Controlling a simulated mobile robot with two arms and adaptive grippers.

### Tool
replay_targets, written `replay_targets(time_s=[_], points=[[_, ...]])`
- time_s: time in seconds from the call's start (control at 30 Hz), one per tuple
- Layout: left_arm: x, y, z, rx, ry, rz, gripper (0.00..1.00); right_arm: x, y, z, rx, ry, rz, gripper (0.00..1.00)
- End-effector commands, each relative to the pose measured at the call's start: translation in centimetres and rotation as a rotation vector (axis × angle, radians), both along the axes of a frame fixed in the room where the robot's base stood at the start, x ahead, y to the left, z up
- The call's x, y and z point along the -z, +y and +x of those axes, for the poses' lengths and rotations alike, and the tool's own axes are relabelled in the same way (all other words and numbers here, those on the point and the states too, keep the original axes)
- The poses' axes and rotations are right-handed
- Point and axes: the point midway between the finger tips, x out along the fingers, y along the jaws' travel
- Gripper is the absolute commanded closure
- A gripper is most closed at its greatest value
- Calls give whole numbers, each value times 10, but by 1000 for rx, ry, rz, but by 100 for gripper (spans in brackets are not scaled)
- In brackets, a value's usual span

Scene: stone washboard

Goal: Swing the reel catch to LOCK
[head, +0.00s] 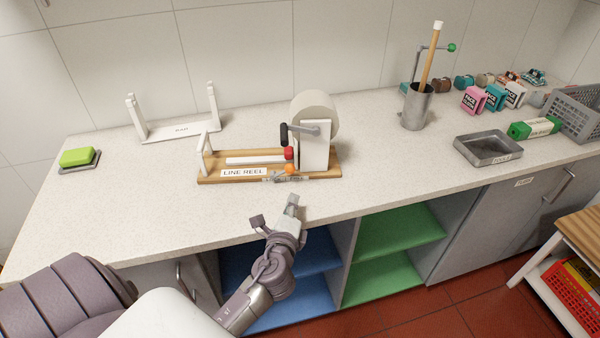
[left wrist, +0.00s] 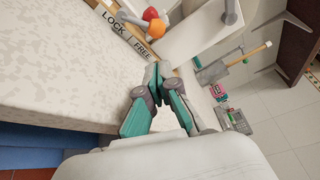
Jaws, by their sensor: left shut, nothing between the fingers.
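The line reel (head: 222,178) stands on the counter, a wooden base with a white drum (head: 316,108) and a dark-handled crank (head: 300,129). At its front right are a red knob (head: 289,153) and an orange knob (head: 289,169), the latter beside the LOCK/FREE plate (head: 272,179). In the left wrist view the orange knob (left wrist: 156,28) lies on the FREE side of the plate (left wrist: 128,38); the red knob (left wrist: 150,13) is close behind it. My left gripper (head: 291,202) is shut and empty at the counter's front edge, in front of the reel and apart from it. My right gripper is out of view.
A white rack (head: 180,133) and a green sponge (head: 77,157) stand left of the reel. A metal cup (head: 416,108) and a grey tray (head: 488,150) stand right. The counter before the reel is clear; open shelves (head: 390,245) lie below.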

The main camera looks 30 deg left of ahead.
Motion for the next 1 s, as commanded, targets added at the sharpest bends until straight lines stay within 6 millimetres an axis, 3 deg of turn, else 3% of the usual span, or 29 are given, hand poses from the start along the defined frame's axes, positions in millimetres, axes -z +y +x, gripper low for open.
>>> replay_targets(time_s=[0.1,0.3,0.4,0.7,1.0], points=[[0,0,0,0,1,-2,100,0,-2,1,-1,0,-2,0],[0,2,5,1,0,-1,100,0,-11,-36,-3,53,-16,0],[0,7,16,1,0,1,100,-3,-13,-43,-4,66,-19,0],[5,30,65,0,0,0,100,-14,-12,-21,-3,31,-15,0],[9,42,89,1,0,0,100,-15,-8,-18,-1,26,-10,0]])
